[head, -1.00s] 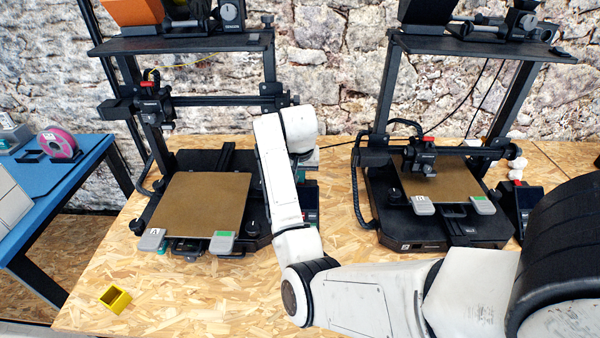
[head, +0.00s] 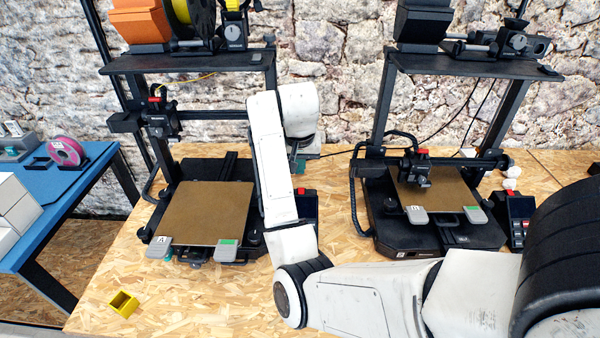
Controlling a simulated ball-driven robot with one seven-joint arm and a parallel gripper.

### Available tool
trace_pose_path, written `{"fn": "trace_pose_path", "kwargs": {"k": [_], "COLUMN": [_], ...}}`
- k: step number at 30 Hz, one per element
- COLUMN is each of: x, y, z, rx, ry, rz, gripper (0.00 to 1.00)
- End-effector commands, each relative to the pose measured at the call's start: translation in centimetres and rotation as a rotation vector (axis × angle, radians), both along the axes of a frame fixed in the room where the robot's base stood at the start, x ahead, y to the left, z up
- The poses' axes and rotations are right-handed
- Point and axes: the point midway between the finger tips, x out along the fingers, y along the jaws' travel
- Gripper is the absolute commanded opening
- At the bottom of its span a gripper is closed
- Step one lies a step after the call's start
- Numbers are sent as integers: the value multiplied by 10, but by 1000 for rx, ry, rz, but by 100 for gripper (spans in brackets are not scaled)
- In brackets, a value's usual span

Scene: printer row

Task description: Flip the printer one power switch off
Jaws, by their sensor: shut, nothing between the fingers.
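Two black printers with tan beds stand side by side on the wooden table: a left printer (head: 205,212) and a right printer (head: 435,205). My forearm hides the fingertips and part of that printer's right side.
A blue table (head: 60,190) at the left holds a pink spool (head: 65,151). Shelves above the printers hold an orange block (head: 140,28) and other gear. The table between the printers is partly clear.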

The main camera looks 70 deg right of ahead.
Motion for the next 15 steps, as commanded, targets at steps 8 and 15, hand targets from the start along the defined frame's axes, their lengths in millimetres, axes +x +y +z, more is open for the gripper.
{"fn": "trace_pose_path", "kwargs": {"k": [8,15], "x": [-4,-4], "y": [9,9], "z": [21,21], "rx": [1,1], "ry": [0,1], "rz": [0,0], "gripper": [0,0]}}
